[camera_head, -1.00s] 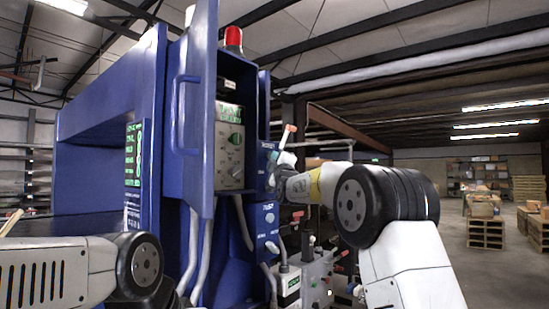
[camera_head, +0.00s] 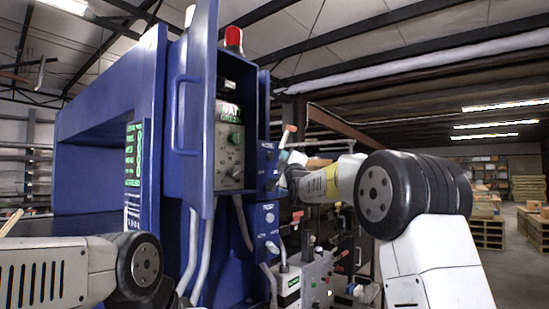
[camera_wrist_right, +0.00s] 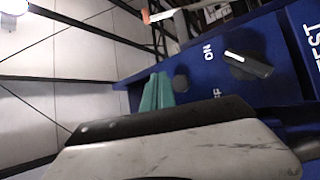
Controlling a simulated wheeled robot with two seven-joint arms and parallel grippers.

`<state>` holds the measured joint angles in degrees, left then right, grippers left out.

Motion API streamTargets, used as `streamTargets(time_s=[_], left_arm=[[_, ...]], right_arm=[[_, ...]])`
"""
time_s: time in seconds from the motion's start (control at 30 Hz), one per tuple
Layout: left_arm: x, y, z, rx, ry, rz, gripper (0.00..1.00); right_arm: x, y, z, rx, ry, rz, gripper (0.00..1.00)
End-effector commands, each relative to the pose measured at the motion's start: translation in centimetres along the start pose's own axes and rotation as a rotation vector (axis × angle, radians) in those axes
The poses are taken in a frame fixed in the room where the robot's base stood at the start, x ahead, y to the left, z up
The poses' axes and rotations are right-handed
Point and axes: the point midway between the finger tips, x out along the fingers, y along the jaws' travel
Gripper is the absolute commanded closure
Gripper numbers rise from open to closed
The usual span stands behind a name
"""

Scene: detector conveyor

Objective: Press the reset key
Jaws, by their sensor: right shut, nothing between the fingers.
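My right gripper (camera_head: 283,157) is shut and empty beside the upper blue switch box (camera_head: 268,150) on the machine's right side. In the right wrist view its teal fingertips (camera_wrist_right: 157,92) are together, close to the blue panel face (camera_wrist_right: 205,105). I cannot tell whether they touch it. That panel carries a dark rotary knob (camera_wrist_right: 248,66), a small dark round part (camera_wrist_right: 181,82) and ON lettering; other lettering is partly hidden. I cannot make out which part is the reset key. My left gripper is outside the view; only my left arm shows.
The open blue cabinet door (camera_head: 196,110) stands left of the control unit (camera_head: 229,155) with its lit display. A red beacon (camera_head: 233,38) tops the cabinet. An orange-tipped lever (camera_head: 288,135) rises near my right gripper. A lower blue box (camera_head: 267,222) and grey hoses are below.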

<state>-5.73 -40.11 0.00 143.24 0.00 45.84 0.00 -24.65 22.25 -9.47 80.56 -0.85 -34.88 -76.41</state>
Motion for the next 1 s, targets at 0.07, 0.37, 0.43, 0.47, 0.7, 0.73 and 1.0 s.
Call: streamTargets(time_s=[0.07, 0.37, 0.43, 0.47, 0.7, 0.73, 1.0], left_arm=[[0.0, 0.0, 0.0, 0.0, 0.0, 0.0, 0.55], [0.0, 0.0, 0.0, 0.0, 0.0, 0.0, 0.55], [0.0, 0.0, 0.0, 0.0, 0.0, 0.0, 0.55], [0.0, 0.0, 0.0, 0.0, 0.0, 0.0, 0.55], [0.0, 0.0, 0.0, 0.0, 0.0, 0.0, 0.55], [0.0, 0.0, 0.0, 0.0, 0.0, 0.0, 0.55], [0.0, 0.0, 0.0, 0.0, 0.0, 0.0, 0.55]], right_arm=[[-0.6, 0.4, 0.4, -0.001, 0.0, -0.001, 1.0], [-2.0, 1.4, 1.4, 0.0, 0.001, 0.0, 1.0], [-2.0, 1.4, 1.4, 0.0, 0.001, -0.001, 1.0], [-2.0, 1.4, 1.4, 0.0, 0.001, -0.001, 1.0], [-2.0, 1.4, 1.4, 0.0, 0.001, -0.001, 1.0], [-2.0, 1.4, 1.4, 0.0, 0.001, -0.001, 1.0], [-2.0, 1.4, 1.4, 0.0, 0.001, -0.001, 1.0]])
